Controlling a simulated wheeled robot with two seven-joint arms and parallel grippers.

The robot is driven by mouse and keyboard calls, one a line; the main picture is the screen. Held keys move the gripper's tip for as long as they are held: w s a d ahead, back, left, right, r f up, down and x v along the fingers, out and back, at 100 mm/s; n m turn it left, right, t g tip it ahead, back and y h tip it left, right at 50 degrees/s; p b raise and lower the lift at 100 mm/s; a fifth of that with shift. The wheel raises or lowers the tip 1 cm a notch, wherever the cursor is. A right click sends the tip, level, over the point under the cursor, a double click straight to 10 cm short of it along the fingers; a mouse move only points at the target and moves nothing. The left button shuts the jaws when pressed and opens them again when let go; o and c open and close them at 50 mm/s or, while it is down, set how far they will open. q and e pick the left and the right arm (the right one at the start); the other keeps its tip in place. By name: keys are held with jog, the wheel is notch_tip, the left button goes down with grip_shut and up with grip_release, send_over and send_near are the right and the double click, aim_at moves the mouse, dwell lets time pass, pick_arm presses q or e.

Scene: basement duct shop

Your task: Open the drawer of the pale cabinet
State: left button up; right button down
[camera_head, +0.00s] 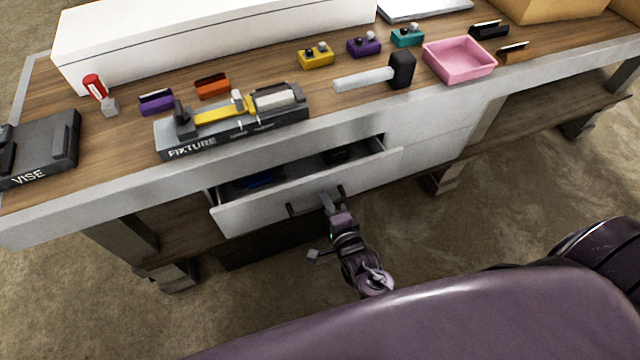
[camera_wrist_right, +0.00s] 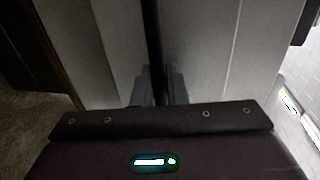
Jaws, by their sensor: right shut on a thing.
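The pale cabinet (camera_head: 428,140) hangs under the front of the wooden workbench. Its drawer (camera_head: 250,213) stands partly open in the head view, with a dark inside and a blue thing in it. My right gripper (camera_head: 328,199) is at the drawer's front and shut on the dark bar handle (camera_head: 292,210). In the right wrist view, the fingers (camera_wrist_right: 158,85) close around the dark handle bar (camera_wrist_right: 154,45) in front of the pale drawer face. The fingertips are partly hidden by shadow. My left gripper is not in the head view.
The bench top holds a vise (camera_head: 40,150), a fixture (camera_head: 232,120), a mallet (camera_head: 401,70), a pink tray (camera_head: 460,75), a long white box (camera_head: 200,35) and several small coloured parts. A lower shelf (camera_head: 545,115) runs beneath. The floor in front at right is clear.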

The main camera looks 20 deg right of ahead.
jog(key=f+p+v, duration=0.3)
jog(key=p+v, duration=0.1)
jog(key=v, duration=1)
jog(key=shift+s, duration=0.65)
jog(key=c, duration=1.5)
grip_release()
jog(key=shift+c, duration=0.2)
jog(key=v, duration=0.8)
jog(key=shift+w, duration=0.1)
